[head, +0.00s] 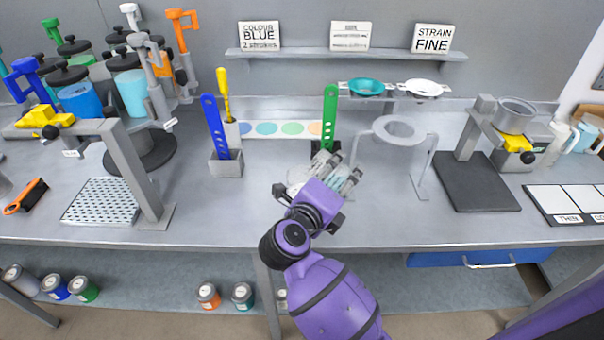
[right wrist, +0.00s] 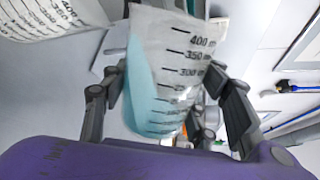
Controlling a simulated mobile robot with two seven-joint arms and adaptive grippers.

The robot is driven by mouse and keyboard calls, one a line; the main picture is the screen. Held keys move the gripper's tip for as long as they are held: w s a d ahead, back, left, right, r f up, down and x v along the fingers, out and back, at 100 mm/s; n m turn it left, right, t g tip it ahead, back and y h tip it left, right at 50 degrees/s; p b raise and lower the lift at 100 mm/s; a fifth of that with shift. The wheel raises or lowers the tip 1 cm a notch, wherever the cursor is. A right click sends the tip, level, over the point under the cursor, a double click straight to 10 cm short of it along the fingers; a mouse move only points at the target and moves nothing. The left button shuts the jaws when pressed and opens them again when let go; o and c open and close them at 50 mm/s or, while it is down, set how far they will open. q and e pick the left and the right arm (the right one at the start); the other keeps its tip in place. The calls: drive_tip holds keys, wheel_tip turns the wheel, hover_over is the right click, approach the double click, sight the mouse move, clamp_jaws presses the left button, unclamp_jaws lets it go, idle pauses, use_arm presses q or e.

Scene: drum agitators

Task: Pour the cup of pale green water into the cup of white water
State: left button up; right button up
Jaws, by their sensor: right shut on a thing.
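In the right wrist view my right gripper (right wrist: 165,95) is shut around a clear graduated cup (right wrist: 185,60). Pale blue-green water lies along the cup's left side, its surface slanting across the scale, so the cup looks tilted. Another graduated cup (right wrist: 45,16) shows at the upper left, apart from the held cup; whether it holds white water I cannot tell. In the head view my right gripper (head: 338,174) is above the middle of the bench and mostly hides the held cup. A pale cup-like shape (head: 297,178) shows just left of it. My left gripper is not in view.
A grey ring stand (head: 420,170) is right of my gripper. A holder (head: 226,165) with a blue paddle is to the left, and a green paddle (head: 330,112) stands just behind. The front bench between is clear.

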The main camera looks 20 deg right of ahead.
drive_tip(key=shift+r, duration=0.2)
drive_tip(key=shift+a+f, duration=0.1)
drive_tip(key=shift+f, duration=0.05)
drive_tip(key=shift+n, duration=0.3)
drive_tip(key=shift+w, duration=0.1)
